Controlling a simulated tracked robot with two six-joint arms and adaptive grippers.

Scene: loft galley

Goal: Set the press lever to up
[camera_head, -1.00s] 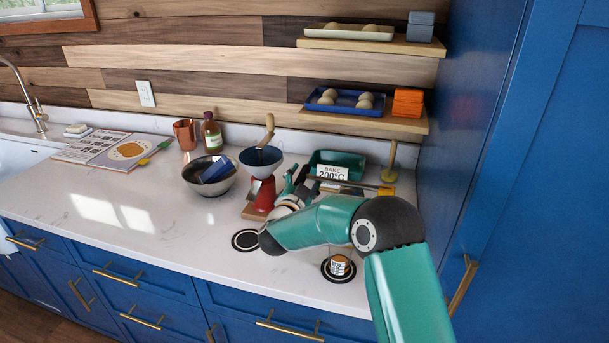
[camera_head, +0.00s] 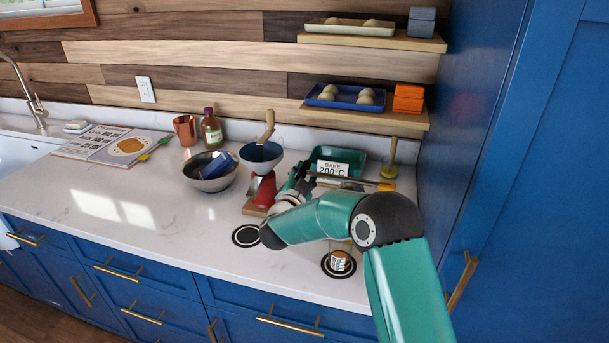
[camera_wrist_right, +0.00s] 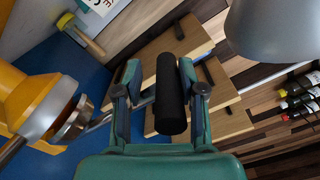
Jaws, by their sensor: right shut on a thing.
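The yellow press (camera_head: 387,186) is mostly hidden behind my right arm; its yellow body and steel collar (camera_wrist_right: 55,108) show large at the left of the right wrist view. The press lever (camera_head: 350,181) is a thin bar running left from the yellow part towards my right gripper (camera_head: 302,178), sloping slightly up to the left. In the right wrist view the lever's black grip (camera_wrist_right: 171,100) lies between the fingers of my right gripper (camera_wrist_right: 160,74), which are shut on it. My left gripper is out of view.
A red hand grinder (camera_head: 264,188) with a blue hopper stands left of my gripper. A steel bowl (camera_head: 212,184), a green tray (camera_head: 325,156) and a small labelled jar (camera_head: 340,261) are nearby. Shelves (camera_head: 362,118) hang above; a blue cabinet (camera_head: 475,140) bounds the right. The front left counter is clear.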

